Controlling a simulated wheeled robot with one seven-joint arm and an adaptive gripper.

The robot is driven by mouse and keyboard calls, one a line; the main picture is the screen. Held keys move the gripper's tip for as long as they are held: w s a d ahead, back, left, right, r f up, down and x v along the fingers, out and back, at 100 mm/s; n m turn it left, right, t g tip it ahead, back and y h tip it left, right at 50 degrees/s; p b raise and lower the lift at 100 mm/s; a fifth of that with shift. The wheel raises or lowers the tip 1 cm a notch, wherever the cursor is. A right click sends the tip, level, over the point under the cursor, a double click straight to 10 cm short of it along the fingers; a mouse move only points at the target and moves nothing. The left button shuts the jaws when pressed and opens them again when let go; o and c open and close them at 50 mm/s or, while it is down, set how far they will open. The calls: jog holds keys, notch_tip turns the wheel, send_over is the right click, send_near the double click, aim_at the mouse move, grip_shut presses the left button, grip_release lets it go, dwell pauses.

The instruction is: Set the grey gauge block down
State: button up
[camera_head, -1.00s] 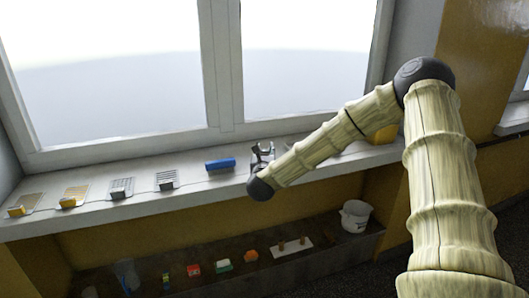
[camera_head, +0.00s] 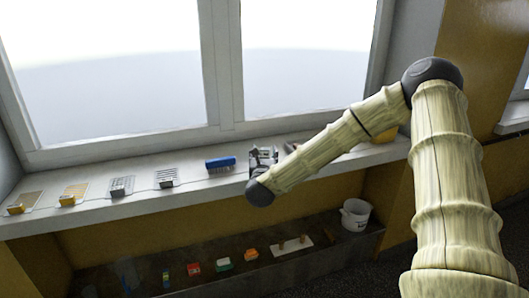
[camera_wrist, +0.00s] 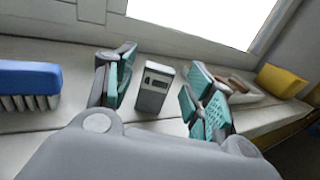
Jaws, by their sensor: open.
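The grey gauge block (camera_wrist: 153,88) stands upright on the pale window sill (camera_wrist: 60,122) in the wrist view, with a darker lower part and small dark windows near its top. My gripper (camera_wrist: 160,82) is open, its teal-padded fingers on either side of the block. A gap shows between the block and each finger. In the head view my gripper (camera_head: 263,157) is over the sill, right of the blue brush. The block cannot be made out clearly there.
The blue brush (camera_head: 220,163) lies close left of my gripper; it also shows in the wrist view (camera_wrist: 28,84). Several small blocks and slotted plates line the sill farther left. A yellow object (camera_wrist: 281,80) is at right. A lower shelf holds a white bucket (camera_head: 355,215) and small items.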

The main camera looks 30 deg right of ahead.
jog(key=v, duration=0.8)
jog(key=s+a+f+n+g+y, duration=0.1)
jog(key=s+a+f+n+y, duration=0.25)
jog(key=a+f+n, duration=0.4)
jog(key=s+a+f+n+g+y, duration=0.2)
jog(key=s+a+f+n+y, duration=0.15)
jog(key=f+n, duration=0.65)
jog(key=s+a+f+n+g+y, duration=0.1)
jog(key=s+a+f+n+y, duration=0.3)
jog(key=a+f, duration=0.5)
jog(key=s+f+n+g, duration=0.3)
jog(key=s+f+n, duration=0.3)
jog(key=s, duration=0.4)
jog(key=s+a+f+n+g, duration=0.1)
jog(key=s+f+n+g, duration=0.3)
jog(key=s, duration=0.7)
jog(key=s+f+n+g, duration=0.3)
jog(key=s+f+n, duration=0.6)
jog(key=s+n, duration=0.2)
jog(key=shift+s+a+g+b, duration=0.25)
jog(key=shift+a+g+b, duration=0.05)
jog(key=shift+a+b, duration=0.1)
notch_tip(320, 180, up, 9)
jog(key=p, duration=0.9)
